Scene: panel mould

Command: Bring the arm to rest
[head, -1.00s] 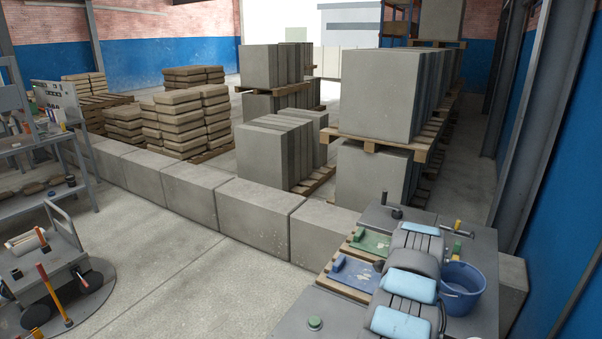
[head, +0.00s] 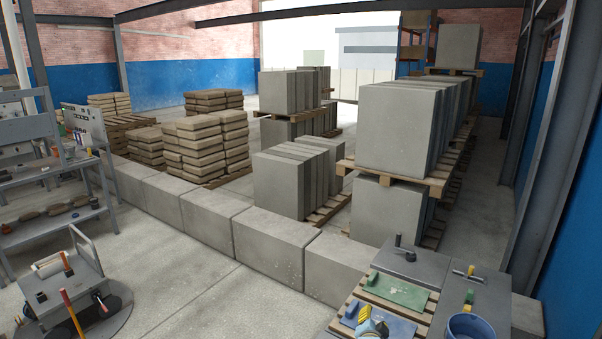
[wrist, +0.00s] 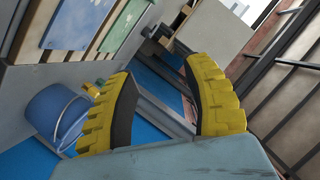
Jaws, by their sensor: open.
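My gripper (wrist: 158,70) shows in the wrist view with its two yellow, black-lined fingers apart. No object is between them. In the head view, what looks like part of my gripper (head: 368,322), yellow and pale blue, shows at the bottom edge over the blue panel (head: 402,328); most of the arm is out of that view. In the wrist view the surroundings look tilted, and a blue bucket (wrist: 52,118) is beyond the left finger.
A green panel (head: 397,290) lies on a wooden slatted pallet beside the grey bench (head: 405,262). The blue bucket (head: 470,329) stands at the bottom right. A concrete block wall (head: 272,243) crosses the floor. A wheeled cart (head: 70,295) is at left; open floor (head: 185,285) lies between.

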